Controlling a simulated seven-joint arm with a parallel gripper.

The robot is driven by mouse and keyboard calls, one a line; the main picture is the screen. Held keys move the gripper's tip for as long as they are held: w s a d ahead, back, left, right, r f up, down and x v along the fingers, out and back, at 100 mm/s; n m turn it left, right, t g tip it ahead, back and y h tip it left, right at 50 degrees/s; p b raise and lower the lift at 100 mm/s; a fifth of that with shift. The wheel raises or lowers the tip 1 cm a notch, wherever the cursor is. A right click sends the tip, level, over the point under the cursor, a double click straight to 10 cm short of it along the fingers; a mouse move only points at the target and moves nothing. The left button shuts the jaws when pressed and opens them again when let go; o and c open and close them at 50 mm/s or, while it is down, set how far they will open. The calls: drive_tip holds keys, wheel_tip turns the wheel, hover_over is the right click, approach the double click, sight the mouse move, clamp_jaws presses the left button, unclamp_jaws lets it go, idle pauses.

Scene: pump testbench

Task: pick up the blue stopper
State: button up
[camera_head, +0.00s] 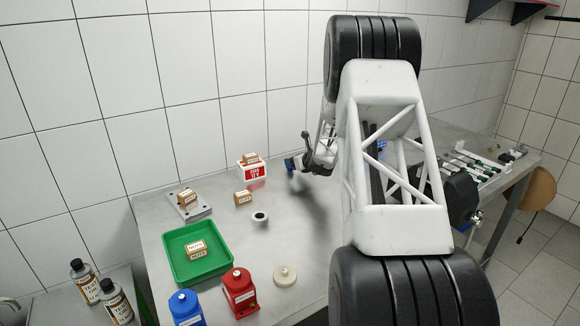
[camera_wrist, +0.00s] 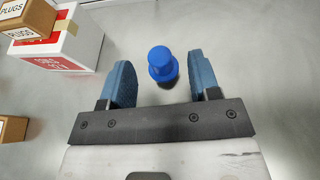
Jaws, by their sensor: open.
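The blue stopper (camera_wrist: 162,65) stands on the table in the wrist view, between and just ahead of the two blue fingertips of my gripper (camera_wrist: 158,78). My gripper is open and empty, with a gap on each side of the stopper. In the head view my gripper (camera_head: 291,165) is over the back of the table, to the right of the red and white box. The stopper cannot be made out in the head view.
A red and white box (camera_head: 252,172) with a small carton on top stands left of my gripper; it also shows in the wrist view (camera_wrist: 62,45).

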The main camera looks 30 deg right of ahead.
drive_tip(key=shift+x, duration=2.45)
drive_tip(key=c, duration=1)
drive_tip(key=shift+r, duration=0.15)
drive_tip(key=shift+r, duration=1.5)
drive_tip(key=shift+s+a+r, duration=0.1)
drive_tip(key=shift+s+r, duration=0.1)
drive_tip(key=s+a, duration=0.2)
drive_tip(key=s, duration=0.2)
drive_tip(key=s+a+r, duration=0.1)
drive_tip(key=s+a, duration=0.1)
drive_tip(key=s, duration=0.3)
drive_tip(key=s+a, duration=0.2)
drive_tip(key=s, duration=0.3)
drive_tip(key=shift+s+a+r, duration=0.1)
drive_tip(key=shift+a+r, duration=0.1)
